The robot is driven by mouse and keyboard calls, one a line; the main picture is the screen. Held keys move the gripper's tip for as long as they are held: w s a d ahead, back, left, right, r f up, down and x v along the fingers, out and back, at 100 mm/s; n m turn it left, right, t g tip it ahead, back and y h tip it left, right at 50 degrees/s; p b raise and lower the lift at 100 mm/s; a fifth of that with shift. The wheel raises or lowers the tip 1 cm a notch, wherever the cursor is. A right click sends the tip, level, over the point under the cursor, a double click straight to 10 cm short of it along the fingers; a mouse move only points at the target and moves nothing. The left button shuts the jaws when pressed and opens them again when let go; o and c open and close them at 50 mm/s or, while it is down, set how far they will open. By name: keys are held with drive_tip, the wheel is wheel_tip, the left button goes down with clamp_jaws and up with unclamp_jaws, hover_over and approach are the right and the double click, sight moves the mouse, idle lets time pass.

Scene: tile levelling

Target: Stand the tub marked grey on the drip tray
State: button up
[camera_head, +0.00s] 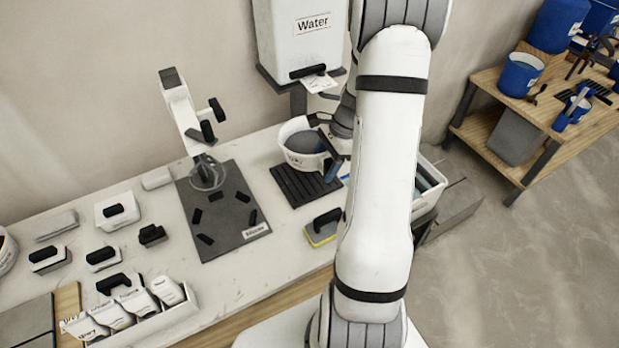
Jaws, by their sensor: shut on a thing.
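My gripper (328,148) is shut on the tub's right side. My arm partly hides the gripper.
A mixer stand (190,118) on a dark mat (222,222) is left of the tray. A yellow-edged sponge with a black handle (323,228) lies in front. A white bin (432,184) is right. Packets in a rack (140,310) and small handled blocks fill the left.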

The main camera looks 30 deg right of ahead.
sight(309, 164)
drive_tip(key=w+a+f+m+b, duration=0.1)
drive_tip(key=w+f+m+b, duration=0.1)
drive_tip(key=b, duration=0.3)
drive_tip(key=w+a+f+m+t+b, duration=0.1)
drive_tip(key=w+a+f+b, duration=0.1)
drive_tip(key=b, duration=0.3)
drive_tip(key=shift+a+f+m+t, duration=0.1)
drive_tip(key=shift+f+m+t, duration=0.05)
drive_tip(key=shift+m+t, duration=0.2)
drive_tip(key=shift+a+f+b, duration=0.1)
drive_tip(key=shift+f+b, duration=0.05)
drive_tip(key=shift+b, duration=0.15)
wheel_tip(309, 164, down, 10)
drive_tip(key=shift+r, duration=0.2)
drive_tip(key=o, duration=1.7)
drive_tip(key=shift+c, duration=0.2)
